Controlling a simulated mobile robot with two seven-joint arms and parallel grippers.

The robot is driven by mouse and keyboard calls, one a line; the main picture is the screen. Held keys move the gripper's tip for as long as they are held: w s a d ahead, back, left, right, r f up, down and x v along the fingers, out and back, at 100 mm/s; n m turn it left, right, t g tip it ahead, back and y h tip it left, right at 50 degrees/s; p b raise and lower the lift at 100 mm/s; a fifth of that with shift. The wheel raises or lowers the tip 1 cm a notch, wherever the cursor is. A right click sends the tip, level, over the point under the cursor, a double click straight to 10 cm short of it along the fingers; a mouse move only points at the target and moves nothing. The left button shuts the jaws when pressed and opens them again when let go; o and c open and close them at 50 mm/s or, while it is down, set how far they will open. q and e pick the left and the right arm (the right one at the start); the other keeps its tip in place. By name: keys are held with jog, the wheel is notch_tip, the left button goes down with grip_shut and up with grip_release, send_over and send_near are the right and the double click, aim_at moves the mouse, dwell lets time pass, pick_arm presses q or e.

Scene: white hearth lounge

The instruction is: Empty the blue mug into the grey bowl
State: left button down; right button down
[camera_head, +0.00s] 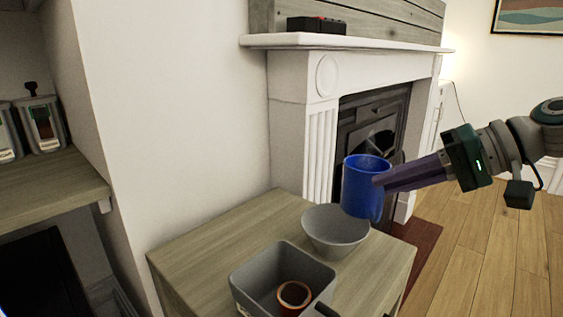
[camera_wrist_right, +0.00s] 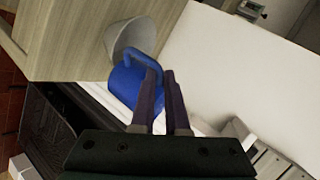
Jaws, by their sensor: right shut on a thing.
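The blue mug (camera_head: 362,190) is held roughly upright at the back right of the grey bowl (camera_head: 335,240). Its contents cannot be seen. My right gripper (camera_head: 382,183) comes in from the right and is shut on the mug. In the right wrist view the fingers (camera_wrist_right: 161,80) close at the handle side of the blue mug (camera_wrist_right: 124,88), and the grey bowl (camera_wrist_right: 122,38) shows just beyond it. The bowl stands upright on the wooden table (camera_head: 215,245), and its visible inside looks empty. My left gripper is not in view.
A grey square bin (camera_head: 258,285) with a small orange-brown cup (camera_head: 294,295) in it stands in front of the bowl. A white fireplace (camera_head: 318,120) rises behind the table. A wooden shelf (camera_head: 60,185) is at the left. The table's left part is clear.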

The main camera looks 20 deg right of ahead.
aim_at(374, 214)
jog(key=shift+a+f+n+h+p, duration=0.1)
jog(key=shift+f+n+h+p, duration=0.55)
jog(key=shift+h+p, duration=0.6)
jog(key=shift+a+f+n+h+p, duration=0.1)
jog(key=shift+f+n+h+p, duration=0.55)
jog(key=shift+h+p, duration=0.6)
jog(key=shift+a+f+n+h+p, duration=0.1)
jog(key=shift+f+n+h+p, duration=0.5)
jog(key=shift+h+p, duration=0.6)
jog(key=shift+s+a+f, duration=0.1)
jog(key=shift+f, duration=0.05)
jog(key=h, duration=0.1)
jog(key=n+h, duration=0.1)
jog(key=n+t+h+b, duration=0.1)
jog(key=shift+s+a+f, duration=0.2)
jog(key=shift+s+a, duration=0.05)
jog(key=shift+a, duration=0.1)
jog(key=shift+h, duration=0.4)
jog(key=shift+s+h, duration=0.1)
jog(key=shift+h, duration=0.2)
